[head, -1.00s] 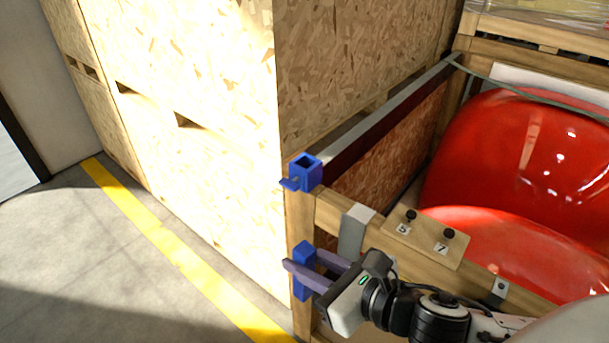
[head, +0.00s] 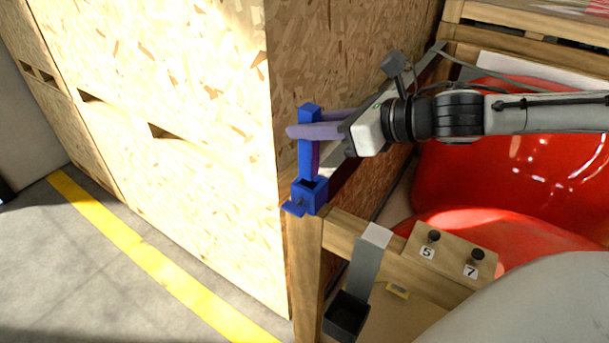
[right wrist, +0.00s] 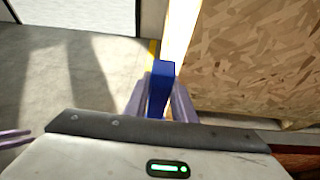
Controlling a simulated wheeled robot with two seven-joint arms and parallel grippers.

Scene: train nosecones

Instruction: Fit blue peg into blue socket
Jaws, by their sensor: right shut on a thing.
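The blue peg (head: 306,160) is upright in the head view, in the jaws of my right gripper (head: 312,130). The right gripper is shut on it near its upper part. The peg's top also shows in the right wrist view (right wrist: 161,78), between the purple fingers (right wrist: 158,100). The blue socket (head: 312,196) sits on the wooden corner post of the crate, with its square opening facing up. The peg's lower end appears just above or behind the socket's opening; I cannot tell whether it is inside. My left gripper is not in view in the head view.
A tall chipboard crate (head: 170,60) stands close on the left. A grey bracket with a dark open box (head: 347,316) hangs on the wooden frame. A wooden block with knobs marked 5 and 7 (head: 450,252) and red nosecones (head: 520,165) lie to the right.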

